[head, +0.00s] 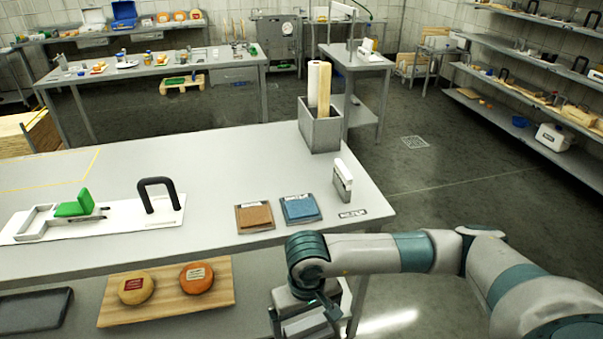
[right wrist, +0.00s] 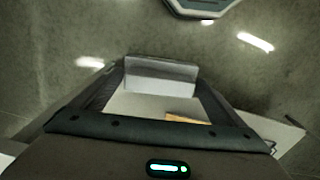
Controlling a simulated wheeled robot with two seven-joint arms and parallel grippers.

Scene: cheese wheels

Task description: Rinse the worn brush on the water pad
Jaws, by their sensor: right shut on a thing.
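A blue pad (head: 300,209), which looks like the water pad, lies near the table's front right, beside a brown pad (head: 255,217). My right gripper (head: 308,318) is low in front of the table's front edge, below the pads. It is shut on a pale grey block-like thing; in the right wrist view the pale block (right wrist: 160,74) shows between the fingers. I cannot tell whether this is the worn brush, as its bristles do not show. My left gripper is not in view.
A small pale upright block (head: 343,181) stands right of the pads. A grey bin (head: 320,131) with rolls stands behind. A white tray (head: 110,218) with a green piece and black handle is at left. Two cheese wheels (head: 136,288) lie on a lower board.

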